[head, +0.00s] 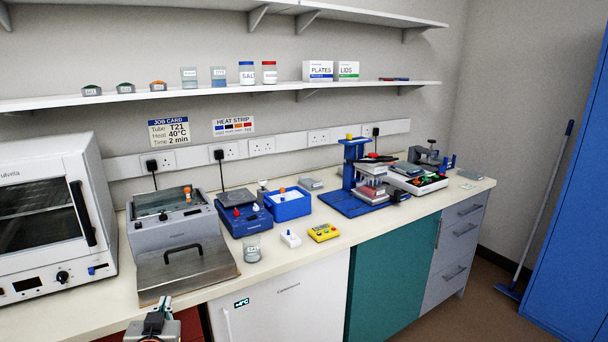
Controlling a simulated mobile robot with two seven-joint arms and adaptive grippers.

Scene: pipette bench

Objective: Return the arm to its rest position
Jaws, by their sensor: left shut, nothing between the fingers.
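My left gripper (163,303) shows at the bottom left of the head view, in front of the bench's front edge. Its fingers are shut with nothing between them. It is below and in front of the grey water bath (172,228), whose metal lid plate (187,268) lies at the front. I cannot tell whether the fingertips touch the bench edge. Most of the left arm is out of the picture. My right gripper is not in view.
The bench (330,248) holds a white oven (45,290), a blue heater block (245,222), a blue box (288,208), a glass beaker (252,250), a yellow timer (323,233) and a blue stand (349,170). Shelves (220,90) run above. A blue cabinet (570,200) stands right.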

